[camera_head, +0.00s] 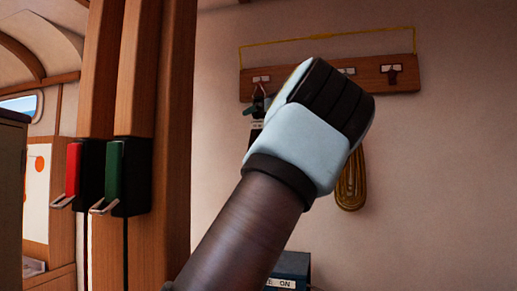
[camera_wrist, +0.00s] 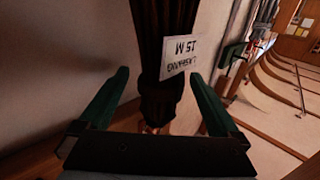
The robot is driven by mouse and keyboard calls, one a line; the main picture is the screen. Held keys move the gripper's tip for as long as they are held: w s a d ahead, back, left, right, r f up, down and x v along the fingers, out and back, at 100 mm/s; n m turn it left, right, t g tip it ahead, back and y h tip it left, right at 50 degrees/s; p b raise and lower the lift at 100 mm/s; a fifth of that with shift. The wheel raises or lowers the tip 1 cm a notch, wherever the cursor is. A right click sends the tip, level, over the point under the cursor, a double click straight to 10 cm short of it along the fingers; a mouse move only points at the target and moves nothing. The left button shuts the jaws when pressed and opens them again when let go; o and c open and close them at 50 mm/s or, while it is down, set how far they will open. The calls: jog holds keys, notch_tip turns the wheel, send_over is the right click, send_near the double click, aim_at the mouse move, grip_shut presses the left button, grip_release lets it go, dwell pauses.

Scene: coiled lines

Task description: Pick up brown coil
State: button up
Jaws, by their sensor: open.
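A dark brown coil (camera_wrist: 165,32) hangs close in front of my gripper in the wrist view, with a white tag (camera_wrist: 181,56) showing upside-down lettering. My gripper (camera_wrist: 158,76) is open, with one green finger on each side of the coil's narrow bound part (camera_wrist: 160,98). A gap shows on both sides, so the fingers look apart from it. In the head view, the back of my gripper (camera_head: 310,125) covers the middle of the hook rail, and the dark brown coil cannot be made out there.
A wooden hook rail (camera_head: 405,75) is on the wall under a yellow line (camera_head: 320,38). A mustard coil (camera_head: 351,185) hangs beside my gripper. A dark green bundle (camera_head: 257,108) hangs at left. A wooden post (camera_head: 175,150) stands left, and a dark box (camera_head: 292,268) is below.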

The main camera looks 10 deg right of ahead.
grip_shut()
dwell(0.8)
